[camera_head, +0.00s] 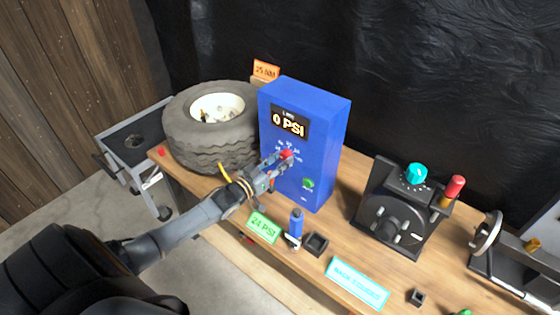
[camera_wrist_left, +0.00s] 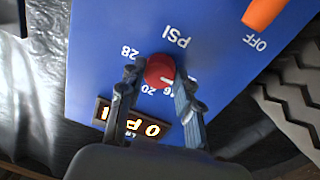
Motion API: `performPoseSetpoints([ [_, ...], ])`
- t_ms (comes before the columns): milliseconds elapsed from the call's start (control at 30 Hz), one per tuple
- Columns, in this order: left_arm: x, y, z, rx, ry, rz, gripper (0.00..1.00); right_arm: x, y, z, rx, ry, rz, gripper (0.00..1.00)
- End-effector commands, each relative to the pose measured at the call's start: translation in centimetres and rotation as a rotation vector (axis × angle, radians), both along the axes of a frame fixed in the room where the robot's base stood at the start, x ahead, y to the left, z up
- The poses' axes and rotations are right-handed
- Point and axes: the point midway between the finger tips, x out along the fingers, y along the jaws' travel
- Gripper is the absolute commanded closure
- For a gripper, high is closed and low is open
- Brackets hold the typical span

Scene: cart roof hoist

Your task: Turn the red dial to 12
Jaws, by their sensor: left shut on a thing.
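The red dial (camera_head: 286,154) is a round knob on the front of the blue box (camera_head: 330,130). The box's display (camera_head: 289,121) reads 0 PSI. In the left wrist view, which is turned over, the red dial (camera_wrist_left: 159,70) sits between the fingers of my left gripper (camera_wrist_left: 158,84). A short white mark on the dial points toward the lower right there. The numbers 28, 20 and 16 show around it, partly covered by the fingers. My left gripper (camera_head: 277,161) is shut on the dial. My right gripper is out of view.
A green knob (camera_head: 308,183) is low on the box front. A blue bottle (camera_head: 296,221) and a 24 PSI card (camera_head: 263,227) are in front. An orange lever (camera_wrist_left: 264,12) marked OFF shows in the wrist view.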

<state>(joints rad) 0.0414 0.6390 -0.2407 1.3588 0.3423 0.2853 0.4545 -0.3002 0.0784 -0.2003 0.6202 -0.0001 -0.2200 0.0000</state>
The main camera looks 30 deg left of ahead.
Motion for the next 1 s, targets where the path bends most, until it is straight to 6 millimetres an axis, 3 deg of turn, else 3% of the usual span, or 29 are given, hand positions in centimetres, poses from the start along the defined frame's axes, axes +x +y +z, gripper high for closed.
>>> performPoseSetpoints([
  [500, -0.04, -0.01, -0.14, -0.022, 0.004, 0.001, 0.98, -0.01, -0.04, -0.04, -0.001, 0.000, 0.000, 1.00],
  [533, -0.05, -0.01, -0.15, -0.022, 0.004, 0.001, 0.64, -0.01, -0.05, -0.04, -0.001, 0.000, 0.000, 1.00],
  [633, -0.04, -0.01, -0.14, -0.021, 0.004, 0.000, 0.44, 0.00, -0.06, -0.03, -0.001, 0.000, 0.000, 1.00],
  [1000, -0.36, 0.02, -0.13, -0.020, 0.004, 0.000, 0.43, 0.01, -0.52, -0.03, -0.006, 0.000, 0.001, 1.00],
])
